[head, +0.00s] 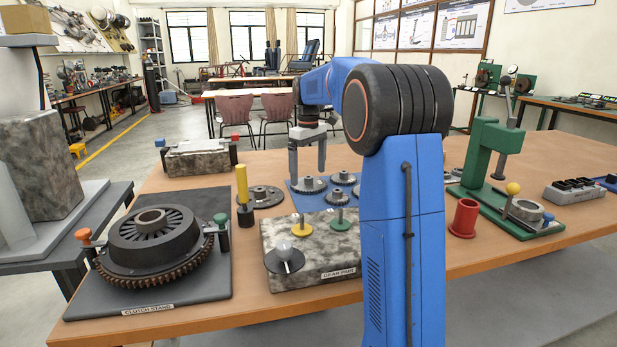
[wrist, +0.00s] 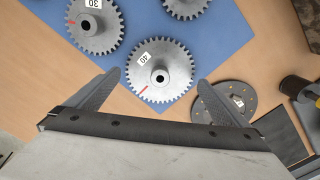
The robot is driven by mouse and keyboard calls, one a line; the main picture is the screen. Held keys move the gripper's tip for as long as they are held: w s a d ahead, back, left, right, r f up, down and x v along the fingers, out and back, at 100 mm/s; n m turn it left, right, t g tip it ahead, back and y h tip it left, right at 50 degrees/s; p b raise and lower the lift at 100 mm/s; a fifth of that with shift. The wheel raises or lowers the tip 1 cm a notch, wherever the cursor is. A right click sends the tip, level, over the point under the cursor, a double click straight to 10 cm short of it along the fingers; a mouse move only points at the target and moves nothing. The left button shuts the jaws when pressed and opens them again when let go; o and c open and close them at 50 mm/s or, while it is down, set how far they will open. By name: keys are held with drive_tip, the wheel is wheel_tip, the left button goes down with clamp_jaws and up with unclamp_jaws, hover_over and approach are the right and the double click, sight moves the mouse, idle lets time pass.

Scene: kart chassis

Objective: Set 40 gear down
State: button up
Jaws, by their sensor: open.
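The 40 gear (wrist: 172,62) is a grey toothed wheel with a hub, a white "40" label and a red mark. It lies flat at the corner of the blue mat (wrist: 222,42). My gripper (wrist: 158,78) is open, with one finger on each side of the gear and a visible gap at both sides. In the head view my gripper (head: 307,174) points down just over a gear (head: 309,186) on the mat, and nothing is held between the fingers.
The 30 gear (wrist: 92,38) and another gear (wrist: 186,5) lie close by on the mat. A dark drilled disc (wrist: 226,104) lies beside it. The gear pair block (head: 342,258) stands in front, the clutch stand (head: 200,285) at left, a red cup (head: 464,220) at right.

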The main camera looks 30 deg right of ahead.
wheel_tip(320, 180, up, 10)
drive_tip(key=shift+f, duration=0.15)
idle(0.7)
